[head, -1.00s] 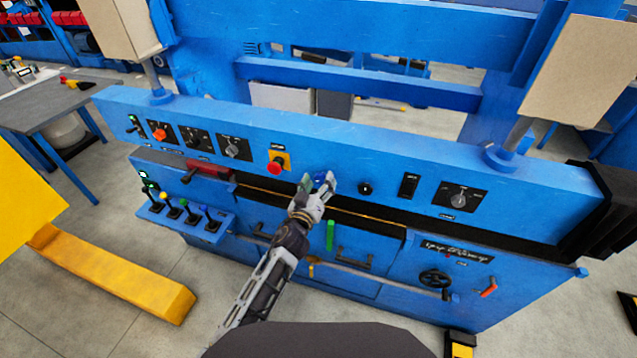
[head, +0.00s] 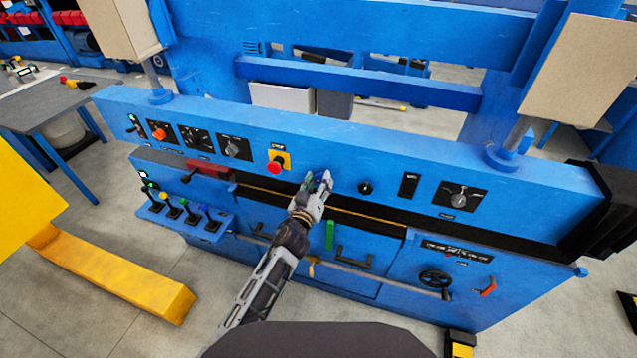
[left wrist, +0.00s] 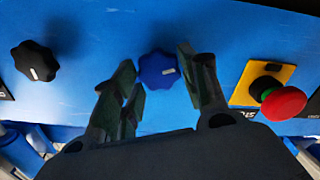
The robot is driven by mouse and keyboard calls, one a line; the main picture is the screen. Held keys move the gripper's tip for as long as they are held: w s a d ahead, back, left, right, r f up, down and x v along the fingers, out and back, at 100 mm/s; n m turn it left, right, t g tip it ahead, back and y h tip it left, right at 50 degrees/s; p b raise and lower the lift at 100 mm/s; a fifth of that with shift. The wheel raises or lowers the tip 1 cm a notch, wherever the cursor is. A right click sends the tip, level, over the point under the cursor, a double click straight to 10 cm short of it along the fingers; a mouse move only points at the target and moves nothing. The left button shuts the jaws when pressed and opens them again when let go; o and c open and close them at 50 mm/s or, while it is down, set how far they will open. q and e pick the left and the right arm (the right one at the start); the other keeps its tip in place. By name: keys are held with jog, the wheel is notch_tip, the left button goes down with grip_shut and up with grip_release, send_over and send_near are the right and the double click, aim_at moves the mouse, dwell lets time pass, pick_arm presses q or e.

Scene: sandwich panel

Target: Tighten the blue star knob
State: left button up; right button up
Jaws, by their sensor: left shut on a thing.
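The blue star knob (left wrist: 158,70) sits on the blue panel face, between the two fingers of my left gripper in the left wrist view. A short pale mark on the knob points to the right and a little up in that view. My left gripper (head: 318,181) reaches up to the panel right of the red stop button and is shut on the knob. In the left wrist view the gripper (left wrist: 160,84) has one finger on each side of the knob. In the head view the fingers mostly hide the knob. My right gripper is not in view.
A red stop button (head: 276,167) on a yellow plate is left of my gripper. A black star knob (head: 365,188) is to the right. Several switches and dials line the panel. Below are a green handle (head: 330,235) and levers (head: 186,212).

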pick_arm(q)
jog(key=shift+m, duration=0.3)
jog(key=shift+d+m+b, duration=0.1)
jog(key=shift+m+b, duration=0.2)
jog(key=shift+m, duration=2.3)
jog(key=m, duration=0.6)
jog(key=shift+s+d, duration=0.1)
jog(key=shift+d, duration=0.05)
jog(key=m, duration=0.5)
jog(key=shift+f+b, duration=0.1)
jog(key=shift+b, duration=0.2)
jog(key=m, duration=0.5)
jog(key=shift+f, duration=0.15)
jog(key=shift+m, duration=0.4)
jog(key=o, duration=1)
jog(key=shift+d, duration=0.1)
jog(key=shift+s, duration=0.15)
